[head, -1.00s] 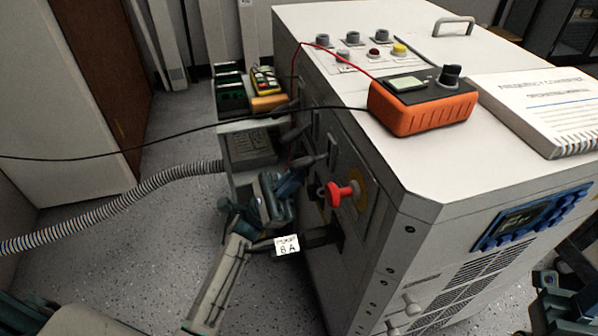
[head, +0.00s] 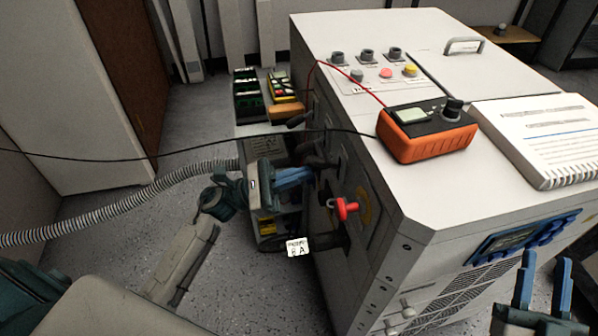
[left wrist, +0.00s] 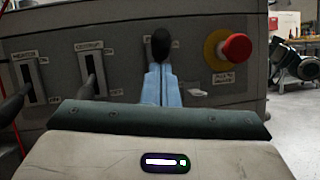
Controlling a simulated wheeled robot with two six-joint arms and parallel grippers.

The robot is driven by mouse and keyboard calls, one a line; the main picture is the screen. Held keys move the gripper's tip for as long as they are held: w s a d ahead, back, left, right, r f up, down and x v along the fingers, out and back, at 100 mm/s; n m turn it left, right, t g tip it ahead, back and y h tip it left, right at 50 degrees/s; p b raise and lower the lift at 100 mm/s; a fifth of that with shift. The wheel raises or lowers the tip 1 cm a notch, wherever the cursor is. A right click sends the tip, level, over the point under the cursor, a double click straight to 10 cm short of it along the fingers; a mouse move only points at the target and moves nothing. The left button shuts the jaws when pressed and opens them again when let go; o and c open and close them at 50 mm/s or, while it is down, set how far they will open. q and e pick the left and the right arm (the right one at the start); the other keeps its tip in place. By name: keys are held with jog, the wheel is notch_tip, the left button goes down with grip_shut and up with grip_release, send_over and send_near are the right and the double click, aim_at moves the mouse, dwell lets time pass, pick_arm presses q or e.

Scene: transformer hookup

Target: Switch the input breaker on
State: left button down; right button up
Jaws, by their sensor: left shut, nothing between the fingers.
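In the left wrist view, a breaker lever with a black knob (left wrist: 161,43) stands straight ahead on the grey front panel (left wrist: 215,30). Its knob sits higher than the handles of the two levers to its left. My left gripper (left wrist: 161,72) is shut and empty, its blue fingertips just below that knob in the picture; I cannot tell if they touch it. In the head view my left gripper (head: 312,174) is at the cabinet's left side. My right gripper (head: 546,262) is open and empty at lower right.
A red emergency stop (left wrist: 235,47) sticks out right of the lever. A middle lever (left wrist: 91,76) and a left lever (left wrist: 30,75) are beside it. An orange meter (head: 428,135) and a manual (head: 540,140) lie on the cabinet top (head: 440,85). A ribbed hose (head: 130,203) runs left.

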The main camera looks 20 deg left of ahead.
pick_arm(q)
jog(key=shift+r+y+p, duration=0.3)
jog(key=shift+r+p, duration=0.05)
jog(key=shift+r, duration=0.4)
pick_arm(e)
jog(key=shift+w+f+m+g, duration=0.2)
jog(key=shift+f+g, duration=0.6)
jog(key=shift+f, duration=0.45)
jog(key=shift+w+f+m+g, duration=0.15)
jog(key=shift+f+g, duration=0.65)
jog(key=shift+f, duration=0.45)
pick_arm(q)
jog(key=shift+r, duration=0.1)
